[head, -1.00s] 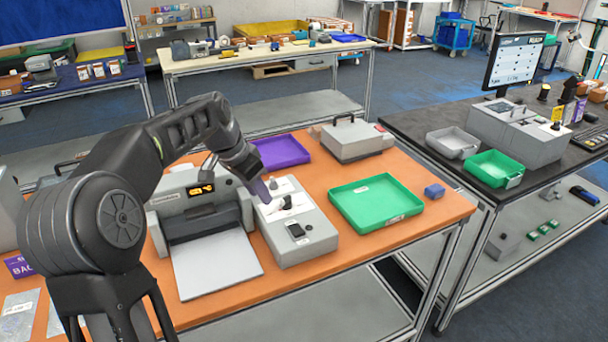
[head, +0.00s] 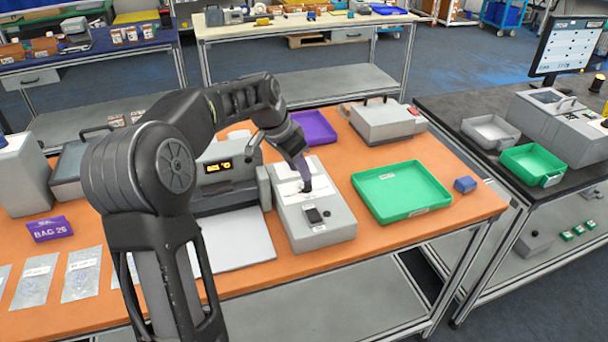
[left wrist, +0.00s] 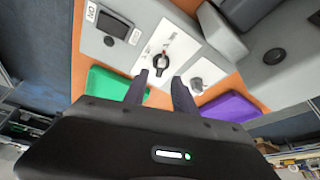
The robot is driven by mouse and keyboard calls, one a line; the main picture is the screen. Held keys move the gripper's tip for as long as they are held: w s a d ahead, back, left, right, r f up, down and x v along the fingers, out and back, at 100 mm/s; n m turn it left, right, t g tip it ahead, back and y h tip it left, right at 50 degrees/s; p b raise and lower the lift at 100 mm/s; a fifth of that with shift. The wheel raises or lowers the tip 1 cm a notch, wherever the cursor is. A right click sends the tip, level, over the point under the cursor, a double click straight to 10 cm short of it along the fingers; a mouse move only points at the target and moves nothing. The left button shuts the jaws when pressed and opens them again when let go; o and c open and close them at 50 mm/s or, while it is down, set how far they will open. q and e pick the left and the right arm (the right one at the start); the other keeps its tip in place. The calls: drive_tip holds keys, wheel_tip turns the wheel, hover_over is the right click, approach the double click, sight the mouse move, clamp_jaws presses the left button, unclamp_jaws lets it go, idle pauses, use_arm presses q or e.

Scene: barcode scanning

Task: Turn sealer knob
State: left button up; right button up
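The sealer control box (head: 333,234) is grey with a white panel, a black switch and a knob (left wrist: 162,61) with a dark pointer. A second grey knob (left wrist: 197,86) sits beside it on the panel. My left gripper (head: 304,178) points down at the panel in the head view. In the left wrist view its two fingers (left wrist: 159,78) stand apart with nothing between them, and the dark-pointer knob lies just past the tips. Contact cannot be told. In the head view the fingers partly cover the knob. My right gripper is not in view.
A machine with a lit display (head: 218,167) stands left of the box. A green tray (head: 402,212) lies to its right, a purple tray (head: 316,128) behind, with a grey handled case (head: 383,122) nearby.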

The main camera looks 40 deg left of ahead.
sight(306, 184)
use_arm(q)
drive_tip(key=shift+p+x, duration=0.3)
drive_tip(key=shift+x, duration=1.85)
drive_tip(key=shift+c, duration=0.4)
clamp_jaws()
